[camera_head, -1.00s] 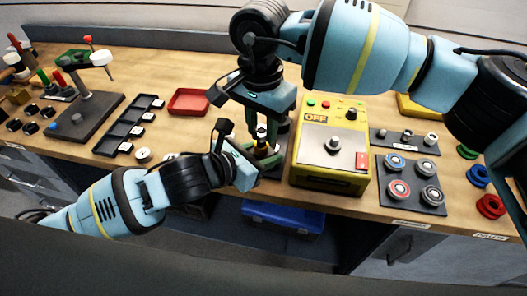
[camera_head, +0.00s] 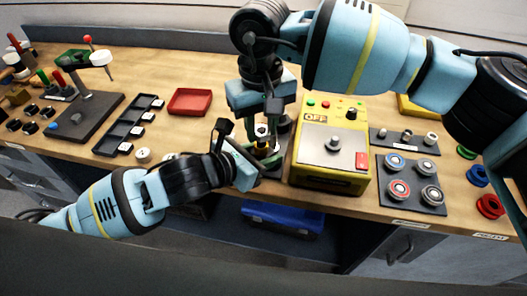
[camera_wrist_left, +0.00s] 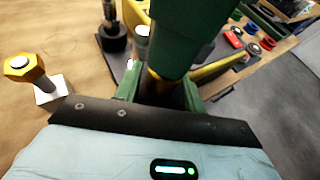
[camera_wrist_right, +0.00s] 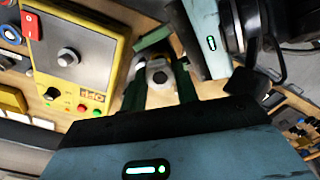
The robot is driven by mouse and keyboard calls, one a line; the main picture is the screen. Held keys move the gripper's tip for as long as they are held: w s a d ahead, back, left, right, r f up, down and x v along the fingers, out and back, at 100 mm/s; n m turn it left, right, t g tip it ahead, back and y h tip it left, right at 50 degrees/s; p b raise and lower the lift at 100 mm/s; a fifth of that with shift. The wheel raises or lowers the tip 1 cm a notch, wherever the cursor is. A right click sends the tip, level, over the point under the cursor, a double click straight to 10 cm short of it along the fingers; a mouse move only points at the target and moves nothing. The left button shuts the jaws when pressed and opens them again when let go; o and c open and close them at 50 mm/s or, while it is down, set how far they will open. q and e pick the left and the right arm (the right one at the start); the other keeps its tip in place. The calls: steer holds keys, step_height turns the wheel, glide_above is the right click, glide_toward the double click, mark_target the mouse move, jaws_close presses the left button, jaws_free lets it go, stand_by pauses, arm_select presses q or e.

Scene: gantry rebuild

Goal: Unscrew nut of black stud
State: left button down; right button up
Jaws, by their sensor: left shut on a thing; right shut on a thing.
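My right gripper (camera_head: 262,128) points down from above and is shut on a small pale nut-like piece (camera_wrist_right: 158,76), seen between its fingers in the right wrist view. My left gripper (camera_head: 258,158) comes in low from the left and is shut on a dark and brass-coloured piece (camera_head: 263,148) just below. The right gripper's green finger (camera_wrist_left: 185,45) covers much of this piece in the left wrist view. I cannot tell the stud's thread or whether nut and stud are apart. A black cylinder with a grey pin (camera_wrist_left: 113,38) stands behind on a dark plate.
A yellow control box (camera_head: 330,160) stands close to the right of the grippers. A red tray (camera_head: 188,102) and a black slotted tray (camera_head: 128,125) lie to the left. A gold-headed bolt (camera_wrist_left: 25,70) stands nearby in the left wrist view. The bench's front edge is close.

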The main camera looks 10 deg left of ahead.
steer(key=n, duration=0.3)
steer(key=shift+n, duration=0.3)
